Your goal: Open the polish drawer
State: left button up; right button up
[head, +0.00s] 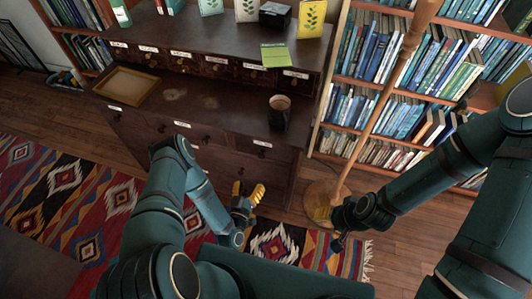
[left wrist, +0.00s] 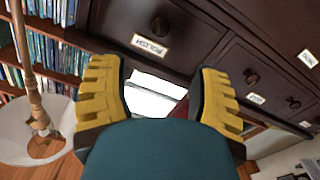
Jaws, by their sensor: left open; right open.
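The polish drawer (head: 268,157) is the right one in the upper row of large drawers in the dark wooden cabinet. It looks shut. In the left wrist view its dark round knob (left wrist: 160,27) and the tilted "POLISH" label (left wrist: 150,46) show beyond the fingers. My left gripper (head: 247,194) is open, with yellow finger pads, in front of the cabinet and below this drawer. In the left wrist view its fingers (left wrist: 163,100) are spread and apart from the knob. My right gripper (head: 322,213) is open and empty near the lamp's foot.
A dark mug (head: 279,112) and a wooden tray (head: 127,85) stand on the cabinet top. A floor lamp (head: 378,92) stands right of the cabinet, before a full bookcase (head: 375,80). A patterned rug (head: 60,190) covers the floor at left.

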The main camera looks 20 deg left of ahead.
aim_at(260, 157)
pick_arm(q)
jog(key=w+b, duration=0.1)
jog(key=w, duration=0.5)
jog(key=w+b, duration=0.1)
jog(key=w, duration=0.6)
jog(key=shift+w+d, duration=0.2)
jog(key=shift+w, duration=0.05)
grip_shut()
